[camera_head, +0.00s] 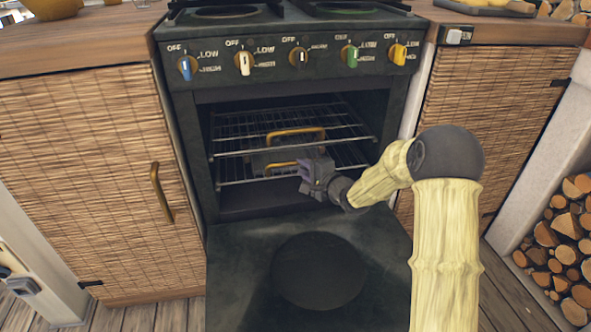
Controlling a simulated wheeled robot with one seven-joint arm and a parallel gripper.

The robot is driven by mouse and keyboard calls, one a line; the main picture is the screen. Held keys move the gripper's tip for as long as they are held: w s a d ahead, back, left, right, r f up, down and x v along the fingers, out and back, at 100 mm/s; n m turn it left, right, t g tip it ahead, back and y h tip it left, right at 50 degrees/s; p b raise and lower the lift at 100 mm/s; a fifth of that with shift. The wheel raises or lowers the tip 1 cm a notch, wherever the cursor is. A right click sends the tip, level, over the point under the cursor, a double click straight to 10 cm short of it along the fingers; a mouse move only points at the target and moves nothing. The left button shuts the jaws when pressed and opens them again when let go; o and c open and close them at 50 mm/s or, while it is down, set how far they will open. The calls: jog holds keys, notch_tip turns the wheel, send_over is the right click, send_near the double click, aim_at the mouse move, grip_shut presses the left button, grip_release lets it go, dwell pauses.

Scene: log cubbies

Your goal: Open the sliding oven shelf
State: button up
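The oven (190,130) is dark and its door (240,285) hangs folded down in front. Inside are two wire shelves: an upper shelf (235,140) and a lower shelf (235,175). A dark item with brass-coloured handles (295,131) shows within, behind the upper shelf's wires. My gripper (305,182) is at the oven opening, near the front of the lower shelf and just below the upper shelf's front bar. Its fingers are small and dark here. I cannot tell whether they touch a shelf or are open or shut.
Woven cabinet doors flank the oven, the left one (85,170) with a brass handle (161,192). Knobs (300,57) line the oven's front above the opening. Stacked logs (562,245) fill a cubby at the right. Wooden floor (150,317) shows at the bottom left.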

aim_at(297, 164)
jog(key=b+x, duration=0.1)
jog(key=x, duration=0.4)
jog(key=shift+b, duration=0.4)
grip_shut()
